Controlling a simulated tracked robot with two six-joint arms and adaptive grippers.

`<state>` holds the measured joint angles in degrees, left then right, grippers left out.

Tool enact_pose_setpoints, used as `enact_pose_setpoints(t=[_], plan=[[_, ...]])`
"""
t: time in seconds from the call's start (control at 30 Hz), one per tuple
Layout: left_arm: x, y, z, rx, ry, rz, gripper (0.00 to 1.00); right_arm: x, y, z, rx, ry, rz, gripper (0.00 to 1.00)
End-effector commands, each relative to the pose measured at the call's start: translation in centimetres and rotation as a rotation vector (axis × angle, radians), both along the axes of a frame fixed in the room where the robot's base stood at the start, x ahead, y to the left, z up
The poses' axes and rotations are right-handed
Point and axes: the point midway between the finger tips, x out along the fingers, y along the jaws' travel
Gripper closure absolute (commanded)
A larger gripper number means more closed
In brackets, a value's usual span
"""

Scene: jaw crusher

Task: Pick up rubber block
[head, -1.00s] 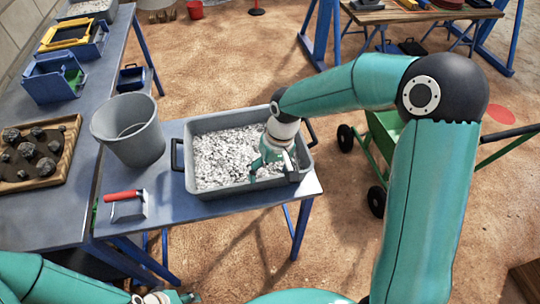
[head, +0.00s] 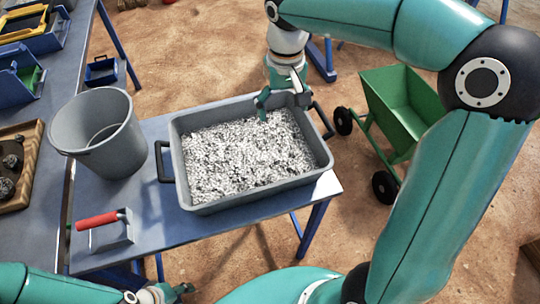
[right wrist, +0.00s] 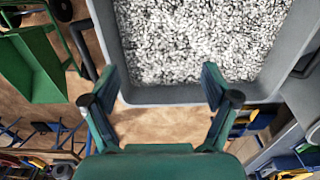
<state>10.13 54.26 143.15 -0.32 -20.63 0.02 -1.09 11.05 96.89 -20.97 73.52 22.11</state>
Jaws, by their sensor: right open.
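I cannot make out a rubber block in either view. My right gripper (head: 283,102) is open over the far right rim of a grey tub (head: 262,200) filled with black and white chips. In the right wrist view, the open fingers of my right gripper (right wrist: 159,82) have nothing between them, and the tub's rim (right wrist: 175,95) and chips lie beyond them. My left gripper (head: 178,292) is low at the bottom edge of the head view, in front of the table; its finger opening is unclear.
A grey bucket (head: 102,135) and a red-handled tool (head: 105,228) stand left of the tub on the blue table (head: 165,225). A wooden tray (head: 30,180) of dark rocks lies at far left. A green cart (head: 400,100) stands on the floor to the right.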

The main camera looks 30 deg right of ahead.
Motion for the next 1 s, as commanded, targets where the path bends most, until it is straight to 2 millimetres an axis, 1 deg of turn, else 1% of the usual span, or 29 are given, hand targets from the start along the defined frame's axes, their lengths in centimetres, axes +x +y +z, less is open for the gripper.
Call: enact_pose_setpoints(t=[0.03,0.17,0.27,0.5,0.6,0.7,0.87,1.0], plan=[[0.0,0.0,-0.6,0.000,0.000,0.000,0.60,0.0,0.0,-0.8,-0.001,0.001,0.002,0.14],[0.0,0.0,-0.6,0.000,0.000,0.000,0.60,0.1,0.3,-2.2,-0.001,0.004,0.009,0.14],[0.0,0.0,-0.7,0.000,0.000,0.000,0.60,0.2,0.5,-4.1,0.000,0.006,0.015,0.14],[0.0,0.0,-0.9,0.000,0.000,0.000,0.60,0.4,0.7,-9.3,0.000,0.007,0.020,0.14],[0.0,0.0,-0.9,0.000,0.000,0.000,0.60,0.5,0.8,-10.8,0.000,0.005,0.022,0.14],[0.0,0.0,-0.9,0.000,0.000,0.000,0.60,0.5,0.9,-11.7,0.000,0.003,0.023,0.14],[0.0,0.0,-0.9,0.000,0.000,0.000,0.60,0.5,0.9,-12.5,0.000,0.002,0.022,0.14],[0.0,0.0,-0.6,0.000,0.000,0.000,0.60,0.3,1.0,-14.1,0.001,0.007,0.023,0.14]])
